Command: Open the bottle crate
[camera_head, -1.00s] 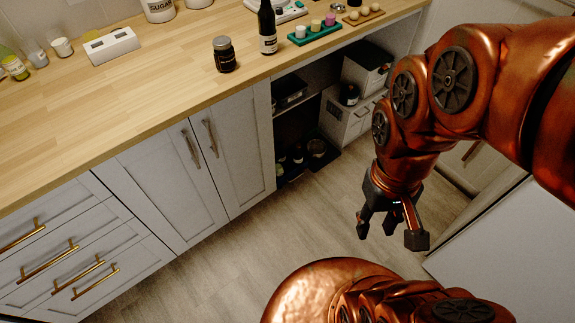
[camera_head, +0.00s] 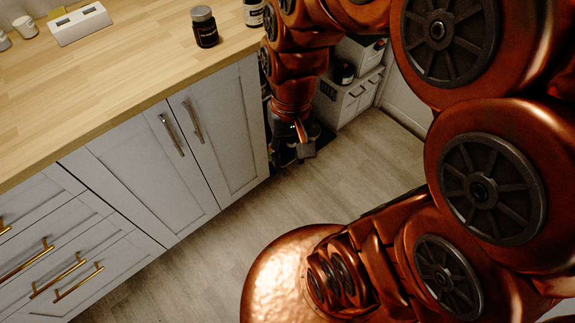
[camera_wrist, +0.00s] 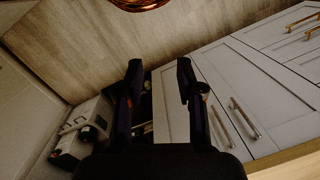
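My gripper (camera_head: 297,148) hangs pointing down at the dark open bay under the counter's right end. In the wrist view, its two dark fingers (camera_wrist: 158,85) stand wide apart with nothing visibly held between them. A dark low crate (camera_head: 281,158), seemingly the bottle crate, sits at the bottom of that bay with dark bottle or jar shapes in it. My gripper and arm cover much of it in the head view. In the wrist view, only a dark strip with small shapes shows between and beside the fingers. I cannot tell whether the gripper touches it.
A cabinet with two doors (camera_head: 190,150) adjoins the bay on the left. A pale drawer unit (camera_head: 352,98) with a dark jar (camera_head: 344,73) stands on the right. A dark jar (camera_head: 204,27) is on the wooden countertop (camera_head: 110,85). The floor (camera_head: 225,255) in front is clear.

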